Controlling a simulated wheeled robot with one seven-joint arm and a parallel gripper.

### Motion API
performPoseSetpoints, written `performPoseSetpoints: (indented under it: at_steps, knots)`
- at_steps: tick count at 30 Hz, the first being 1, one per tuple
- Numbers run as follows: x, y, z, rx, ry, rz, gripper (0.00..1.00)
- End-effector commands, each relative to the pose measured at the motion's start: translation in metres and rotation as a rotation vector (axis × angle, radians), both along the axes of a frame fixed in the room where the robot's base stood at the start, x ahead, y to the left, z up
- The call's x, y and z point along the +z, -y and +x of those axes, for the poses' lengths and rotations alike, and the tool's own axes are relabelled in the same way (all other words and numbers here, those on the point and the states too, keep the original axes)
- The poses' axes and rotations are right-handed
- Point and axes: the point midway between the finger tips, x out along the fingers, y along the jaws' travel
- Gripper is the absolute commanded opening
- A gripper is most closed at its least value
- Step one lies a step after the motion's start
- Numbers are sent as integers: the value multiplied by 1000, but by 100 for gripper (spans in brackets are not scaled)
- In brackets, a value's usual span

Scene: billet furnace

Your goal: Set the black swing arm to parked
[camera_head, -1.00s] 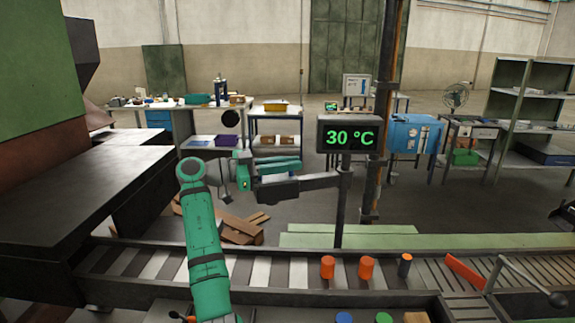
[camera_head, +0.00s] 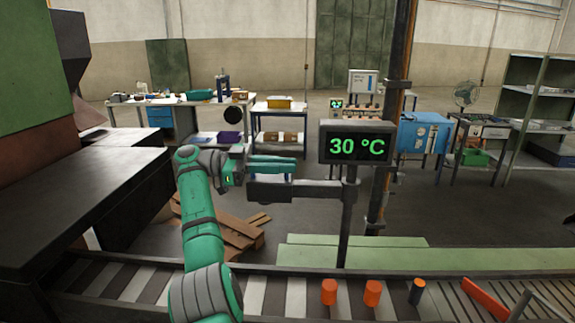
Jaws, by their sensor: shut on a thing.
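The black swing arm (camera_head: 318,189) reaches left from an upright dark post below the temperature display. Its thicker block end (camera_head: 268,191) is at the left. My gripper (camera_head: 285,168), with green fingers, is at this block end, just above it in the picture. It is shut on the swing arm; the exact contact is small and partly hidden by the fingers. My green and grey arm comes up from the bottom of the view.
The display (camera_head: 356,145) reads 30 °C beside a tall dark column (camera_head: 384,170). A roller conveyor (camera_head: 260,290) crosses the front with orange cylinders (camera_head: 329,291) on it. A dark slab (camera_head: 85,195) stands at left. Planks (camera_head: 225,228) lie on the floor behind.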

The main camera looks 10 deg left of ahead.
Motion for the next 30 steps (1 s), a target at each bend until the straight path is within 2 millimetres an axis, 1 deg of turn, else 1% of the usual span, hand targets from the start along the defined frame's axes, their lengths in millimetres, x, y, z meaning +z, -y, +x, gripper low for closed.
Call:
performPoseSetpoints:
  at_steps: [1, 7, 8, 9, 10, 15, 20, 26, 30]
  knots:
    - [-2, 7, 4, -3, -6, 2, 0]
    - [-2, 5, 4, 4, -7, 2, 0]
    - [-2, 5, 4, 5, -7, 2, 18]
    - [-2, 5, 4, 4, -7, 2, 27]
    - [-2, 4, 4, 4, -6, 1, 29]
    - [-1, -1, 2, 8, -4, 0, 29]
    - [1, -2, 2, 8, -3, 0, 29]
    - [16, -1, 2, 7, -2, -1, 29]
    - [31, 1, 3, 5, -3, 0, 29]
